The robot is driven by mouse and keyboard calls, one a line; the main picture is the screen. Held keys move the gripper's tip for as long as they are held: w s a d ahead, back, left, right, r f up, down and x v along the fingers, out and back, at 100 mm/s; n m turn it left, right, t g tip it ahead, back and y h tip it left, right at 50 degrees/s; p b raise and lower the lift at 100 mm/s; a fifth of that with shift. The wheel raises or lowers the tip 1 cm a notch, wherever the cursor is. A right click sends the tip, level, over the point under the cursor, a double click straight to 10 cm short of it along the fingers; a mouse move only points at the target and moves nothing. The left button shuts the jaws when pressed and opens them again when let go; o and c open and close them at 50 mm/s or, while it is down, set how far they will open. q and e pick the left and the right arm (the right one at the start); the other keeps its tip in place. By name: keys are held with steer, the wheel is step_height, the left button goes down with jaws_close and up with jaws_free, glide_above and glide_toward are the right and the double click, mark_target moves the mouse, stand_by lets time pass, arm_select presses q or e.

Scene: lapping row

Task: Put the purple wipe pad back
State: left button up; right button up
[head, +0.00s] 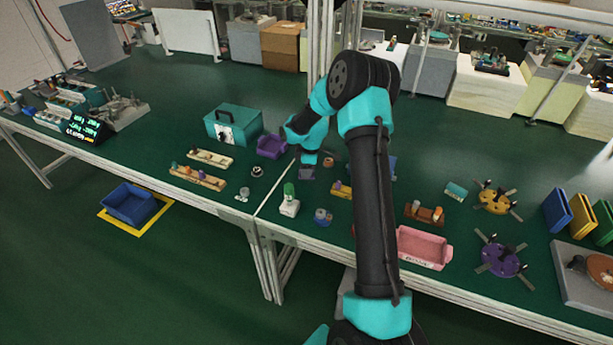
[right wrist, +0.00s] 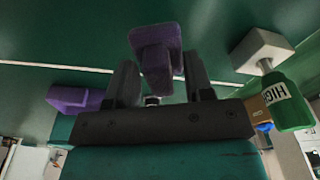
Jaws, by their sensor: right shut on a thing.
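My right gripper (head: 308,162) reaches over the bench from the right and points down. In the right wrist view its two fingers (right wrist: 158,85) are closed around the purple wipe pad (right wrist: 155,40), which sticks out beyond the fingertips. In the head view the pad (head: 307,174) shows as a small dark purple piece just below the gripper. I cannot tell whether it touches the bench. A purple open bin (head: 271,148) stands just left of the gripper; a purple piece at the left in the right wrist view (right wrist: 70,98) looks like it. My left gripper is not in view.
A teal box (head: 235,125) stands behind left, wooden peg racks (head: 198,178) lie left, and a pink tray (head: 422,248) sits right. My right arm hides part of the bench.

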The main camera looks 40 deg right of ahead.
steer(key=shift+f, duration=1.85)
steer(key=shift+f, duration=0.1)
steer(key=o, duration=0.9)
steer(key=r, duration=0.8)
steer(key=s+d+r, duration=0.1)
steer(key=r, duration=0.3)
steer(key=shift+r, duration=0.1)
steer(key=shift+a, duration=0.1)
